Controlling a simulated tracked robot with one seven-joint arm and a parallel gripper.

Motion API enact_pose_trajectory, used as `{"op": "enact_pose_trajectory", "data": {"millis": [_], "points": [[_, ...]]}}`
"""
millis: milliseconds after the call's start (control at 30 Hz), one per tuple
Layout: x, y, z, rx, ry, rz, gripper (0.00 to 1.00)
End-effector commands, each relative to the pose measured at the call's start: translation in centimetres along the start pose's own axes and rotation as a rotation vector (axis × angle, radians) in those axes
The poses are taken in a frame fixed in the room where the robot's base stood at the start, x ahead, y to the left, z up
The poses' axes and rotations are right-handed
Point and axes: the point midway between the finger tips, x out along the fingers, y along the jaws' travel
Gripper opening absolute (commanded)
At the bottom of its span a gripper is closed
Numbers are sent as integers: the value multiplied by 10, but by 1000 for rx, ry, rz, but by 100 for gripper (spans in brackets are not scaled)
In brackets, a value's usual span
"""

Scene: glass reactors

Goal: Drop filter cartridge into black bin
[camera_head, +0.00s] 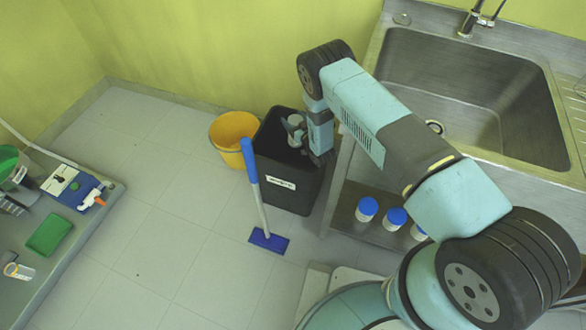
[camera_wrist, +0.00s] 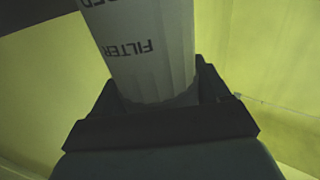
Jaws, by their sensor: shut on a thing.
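The filter cartridge (camera_wrist: 148,45) is a pale ribbed cylinder with dark "FILTER" lettering, and it fills the upper middle of the wrist view. My gripper (camera_wrist: 155,100) is shut on it. In the head view the cartridge (camera_head: 295,127) shows as a grey cylinder at the mouth of the black bin (camera_head: 283,193). My gripper (camera_head: 305,138) is there too, at the bin's opening, partly hidden by my arm. The bin stands on the floor and has a white label on its front. Its inside is dark, and I cannot tell how deep the cartridge sits.
A yellow bucket (camera_head: 228,136) stands just left of the bin. A blue-headed mop (camera_head: 268,240) leans in front of it. A steel sink (camera_head: 470,95) is at the right, with several blue-capped jars (camera_head: 367,208) on the shelf below.

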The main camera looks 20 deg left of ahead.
Motion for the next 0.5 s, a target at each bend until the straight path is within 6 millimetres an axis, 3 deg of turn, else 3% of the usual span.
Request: {"op": "enact_pose_trajectory", "data": {"millis": [367, 400, 500], "points": [[1, -1, 4, 0, 2, -1, 22], [1, -1, 3, 0, 2, -1, 77], [1, -1, 4, 0, 2, -1, 87]]}}
